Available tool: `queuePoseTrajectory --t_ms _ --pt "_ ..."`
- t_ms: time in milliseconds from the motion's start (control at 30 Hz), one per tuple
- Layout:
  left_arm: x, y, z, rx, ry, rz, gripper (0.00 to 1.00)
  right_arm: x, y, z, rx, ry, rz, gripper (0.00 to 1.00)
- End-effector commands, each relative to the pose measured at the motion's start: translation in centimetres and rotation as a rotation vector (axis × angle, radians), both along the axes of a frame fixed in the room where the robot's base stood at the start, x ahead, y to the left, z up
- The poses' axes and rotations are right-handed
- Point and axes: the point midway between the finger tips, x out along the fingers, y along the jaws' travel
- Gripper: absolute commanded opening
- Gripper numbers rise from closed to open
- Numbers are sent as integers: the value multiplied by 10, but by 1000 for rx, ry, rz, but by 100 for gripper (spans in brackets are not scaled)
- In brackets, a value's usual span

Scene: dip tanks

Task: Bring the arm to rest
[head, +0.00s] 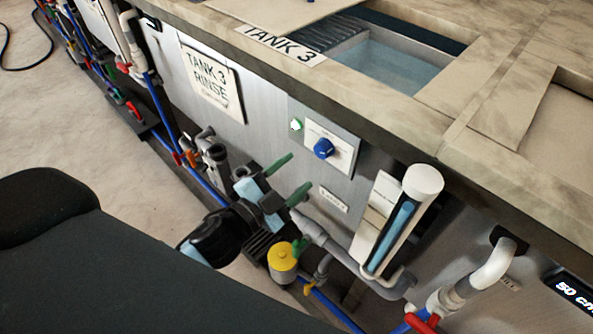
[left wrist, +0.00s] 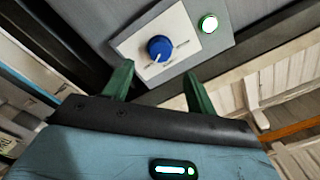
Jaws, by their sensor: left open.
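My left gripper (head: 289,180) is in front of the tank 3 panel, with its two green fingers apart and nothing between them. In the left wrist view the open fingers (left wrist: 158,88) point toward a blue knob (left wrist: 159,48) on a white plate, with a visible gap. In the head view the knob (head: 323,149) is to the upper right of the fingers. A lit green button (head: 296,125) is left of the knob; it also shows in the left wrist view (left wrist: 208,23). My right gripper is not in view.
Tank 3 (head: 385,66) is open, with bluish liquid inside, behind the counter edge. A white sight tube (head: 405,221) and grey pipes stand right of the gripper. A yellow-topped canister (head: 283,262) is below it. Bare floor (head: 120,185) lies to the left.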

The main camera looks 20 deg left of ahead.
Motion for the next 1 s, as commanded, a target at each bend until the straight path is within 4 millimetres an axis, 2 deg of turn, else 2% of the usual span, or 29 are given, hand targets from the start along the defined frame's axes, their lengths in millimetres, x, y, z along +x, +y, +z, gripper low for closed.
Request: queuePoseTrajectory --t_ms 400,567,667,767,900,1000 --pt "0 0 0 -2 1 1 57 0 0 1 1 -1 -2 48" --pt "-15 3 -19 -51 84 25 57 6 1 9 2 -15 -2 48" --pt "-40 8 -48 -126 210 68 57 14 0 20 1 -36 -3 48" --pt "-78 13 -82 -217 366 126 57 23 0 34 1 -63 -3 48" --pt "-141 19 -126 -345 581 219 57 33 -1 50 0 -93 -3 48" --pt "-189 21 -150 -428 717 287 57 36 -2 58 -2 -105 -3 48"
